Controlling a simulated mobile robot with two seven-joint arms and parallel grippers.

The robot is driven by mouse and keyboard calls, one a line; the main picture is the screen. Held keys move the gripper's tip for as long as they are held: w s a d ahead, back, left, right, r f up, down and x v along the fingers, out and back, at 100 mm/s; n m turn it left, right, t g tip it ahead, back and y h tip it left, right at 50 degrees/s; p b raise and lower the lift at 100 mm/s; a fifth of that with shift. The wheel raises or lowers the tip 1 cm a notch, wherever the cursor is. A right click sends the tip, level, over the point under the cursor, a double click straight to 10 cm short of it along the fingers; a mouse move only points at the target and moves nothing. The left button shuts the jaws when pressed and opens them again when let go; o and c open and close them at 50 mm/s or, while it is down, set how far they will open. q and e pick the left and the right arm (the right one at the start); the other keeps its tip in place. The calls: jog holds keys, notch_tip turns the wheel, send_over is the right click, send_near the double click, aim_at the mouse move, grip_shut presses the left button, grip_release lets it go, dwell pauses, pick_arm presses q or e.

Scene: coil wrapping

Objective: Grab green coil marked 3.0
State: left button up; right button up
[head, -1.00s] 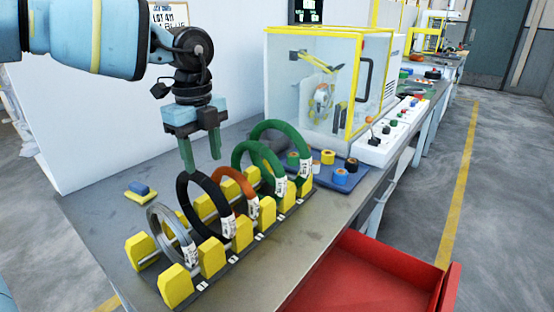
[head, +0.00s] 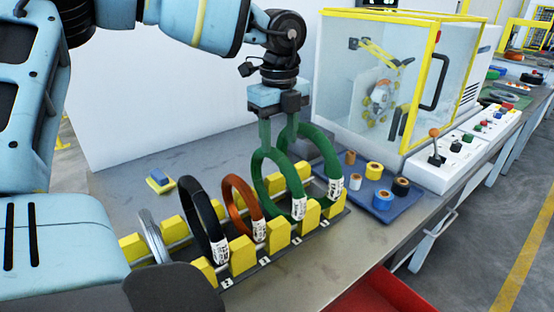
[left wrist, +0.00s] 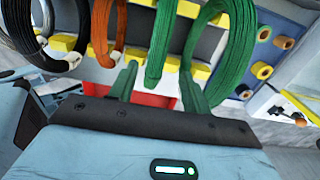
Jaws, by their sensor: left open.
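Two green coils stand upright side by side in the rack. The nearer green coil (head: 259,190) has a white label at its lower right, and the farther green coil (head: 325,150) also has one. The label print is too small to read. My left gripper (head: 278,140) is open and points down at the top of the nearer green coil. In the left wrist view its fingers (left wrist: 158,72) stand on either side of this green coil (left wrist: 166,42), and the other green coil (left wrist: 238,45) lies outside the right finger. My right gripper is not in view.
The rack's yellow blocks (head: 243,256) also hold an orange coil (head: 229,195), a black coil (head: 194,205) and a grey coil (head: 151,238). A blue tray (head: 350,198) with tape rolls and a clear yellow-framed cabinet (head: 345,85) stand to the right. A red bin (head: 365,295) sits below the table.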

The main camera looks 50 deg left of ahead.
aim_at(276, 150)
pick_arm(q)
jog(key=shift+f, duration=0.65)
jog(key=f, duration=0.4)
jog(key=shift+s+a+f+p, duration=0.1)
jog(key=shift+s+a+p, duration=0.15)
jog(key=shift+s+p, duration=0.05)
jog(key=shift+f, duration=0.45)
grip_shut()
jog(key=shift+r, duration=0.1)
